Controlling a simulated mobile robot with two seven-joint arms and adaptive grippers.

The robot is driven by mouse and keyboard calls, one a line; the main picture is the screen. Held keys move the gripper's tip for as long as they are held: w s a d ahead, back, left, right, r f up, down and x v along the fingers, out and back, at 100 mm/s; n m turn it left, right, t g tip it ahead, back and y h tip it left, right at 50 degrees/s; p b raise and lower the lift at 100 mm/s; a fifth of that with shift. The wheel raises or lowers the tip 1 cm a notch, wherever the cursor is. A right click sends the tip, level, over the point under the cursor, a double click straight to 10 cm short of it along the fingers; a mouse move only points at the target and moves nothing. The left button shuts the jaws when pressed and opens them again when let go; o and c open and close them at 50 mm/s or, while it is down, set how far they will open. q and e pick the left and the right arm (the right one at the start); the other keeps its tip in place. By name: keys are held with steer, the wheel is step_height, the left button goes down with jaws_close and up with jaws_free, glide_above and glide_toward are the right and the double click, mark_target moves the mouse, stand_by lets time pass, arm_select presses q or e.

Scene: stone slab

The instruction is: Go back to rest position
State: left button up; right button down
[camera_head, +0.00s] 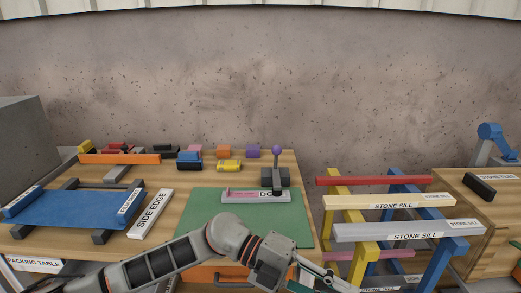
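My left arm comes in from the lower left and bends over the front of the wooden bench. Its gripper (335,279) is at the bottom edge of the view, right of the green mat (212,228) and near the front of the sill rack. Its fingers are small and partly cut off, so I cannot tell whether they are open or shut. I see nothing clearly held in it. My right gripper is not in view.
A labelled grey bar (256,196) lies on the mat by a purple-knobbed device (276,160). A blue sheet (75,209) and a "SIDE EDGE" piece (151,213) lie left. A rack with stone sills (400,232) stands right, beside another wooden bench (486,211). Small blocks line the back.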

arm_select(q)
steer(key=w+a+r+n+t+h, duration=0.2)
steer(key=w+r+n+t+h, duration=0.25)
steer(key=n+t+h, duration=0.5)
steer(key=w+a+f+n+t+y, duration=0.6)
steer(key=a+f+n+t+y, duration=0.5)
steer(key=n, duration=0.5)
steer(key=s+a+f+n+y, duration=0.4)
steer(key=a+f+n+y, duration=0.2)
steer(key=a+f, duration=0.65)
steer(key=s+a+f+n+g+y, duration=0.1)
steer(key=s+a+f+g+y, duration=0.1)
steer(key=s+a+f, duration=0.2)
steer(key=s+a+f+n+g+y, duration=0.1)
steer(key=s+a+f+y, duration=0.1)
steer(key=s+a+f, duration=0.3)
steer(key=s+f, duration=0.3)
steer(key=f, duration=0.3)
steer(key=shift+s+g, duration=0.25)
steer(key=shift+g, duration=0.1)
